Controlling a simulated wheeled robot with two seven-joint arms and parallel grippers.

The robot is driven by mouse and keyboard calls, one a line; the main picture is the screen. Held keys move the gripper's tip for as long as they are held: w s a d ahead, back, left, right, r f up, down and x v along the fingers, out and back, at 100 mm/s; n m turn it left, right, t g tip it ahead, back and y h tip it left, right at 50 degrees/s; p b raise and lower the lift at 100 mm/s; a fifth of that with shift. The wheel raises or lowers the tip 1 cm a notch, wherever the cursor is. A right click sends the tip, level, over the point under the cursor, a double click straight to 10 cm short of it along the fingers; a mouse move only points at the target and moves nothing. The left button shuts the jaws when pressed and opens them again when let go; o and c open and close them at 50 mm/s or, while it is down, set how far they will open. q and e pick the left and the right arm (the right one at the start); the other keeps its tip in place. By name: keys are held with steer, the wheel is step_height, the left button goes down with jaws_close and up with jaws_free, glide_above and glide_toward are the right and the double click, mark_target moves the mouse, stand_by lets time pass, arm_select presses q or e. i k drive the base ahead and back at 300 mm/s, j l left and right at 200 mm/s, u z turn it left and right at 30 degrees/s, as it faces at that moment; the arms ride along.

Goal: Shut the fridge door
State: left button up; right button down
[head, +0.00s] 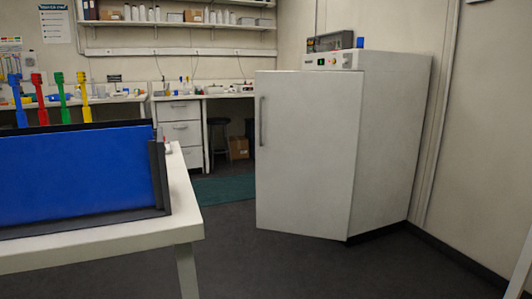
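The white fridge (393,140) stands at the right against the wall. Its door (308,150) shows its plain outer face, with a vertical handle (262,121) near the left edge. The door's left edge reaches well left of the control panel (333,61) above it, so the door appears swung open from its right side. The inside of the fridge is hidden behind the door. Neither of my grippers is in view.
A white table (185,220) with a blue panel (80,178) in a dark frame is at the near left. A back bench with drawers (180,130) and a stool (219,140) stand behind. Dark floor (250,265) is clear before the fridge.

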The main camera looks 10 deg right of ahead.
mark_target(307, 124)
steer(key=i+l+u, duration=0.1)
steer(key=l, duration=0.3)
steer(key=i+l+u, duration=0.1)
steer(key=l, duration=0.35)
steer(key=i+l+u, duration=0.1)
steer(key=l, duration=0.35)
steer(key=i+l+u, duration=0.1)
steer(key=l, duration=0.35)
steer(key=i+l+u, duration=0.1)
steer(key=l, duration=0.35)
steer(key=i+l+u, duration=0.3)
steer(key=i+l, duration=0.8)
